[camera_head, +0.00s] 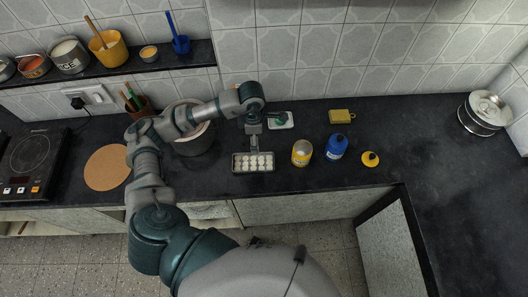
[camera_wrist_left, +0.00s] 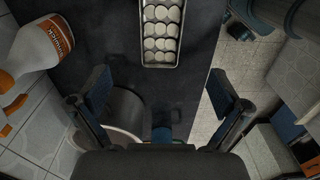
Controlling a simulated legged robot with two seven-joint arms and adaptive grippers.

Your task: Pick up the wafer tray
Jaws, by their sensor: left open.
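The wafer tray (camera_head: 253,171) is a dark-rimmed rectangular tray with rows of round white pieces. It lies flat on the dark counter near its front edge. In the left wrist view the tray (camera_wrist_left: 159,66) is at the top centre, its far end cut off by the frame. My left gripper (camera_head: 254,144) comes down over the counter just behind the tray in the head view. In the wrist view my left gripper (camera_wrist_left: 160,82) has its two fingers wide apart, with nothing between them, and the tray is beyond the fingertips. My right gripper is not seen.
A grey pot (camera_head: 194,143) stands left of the tray, partly behind my arm. A yellow jar (camera_head: 301,153) and a blue bottle (camera_head: 336,148) stand to the right. A white dish (camera_head: 280,121) is behind. A white bottle (camera_wrist_left: 40,45) shows in the wrist view.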

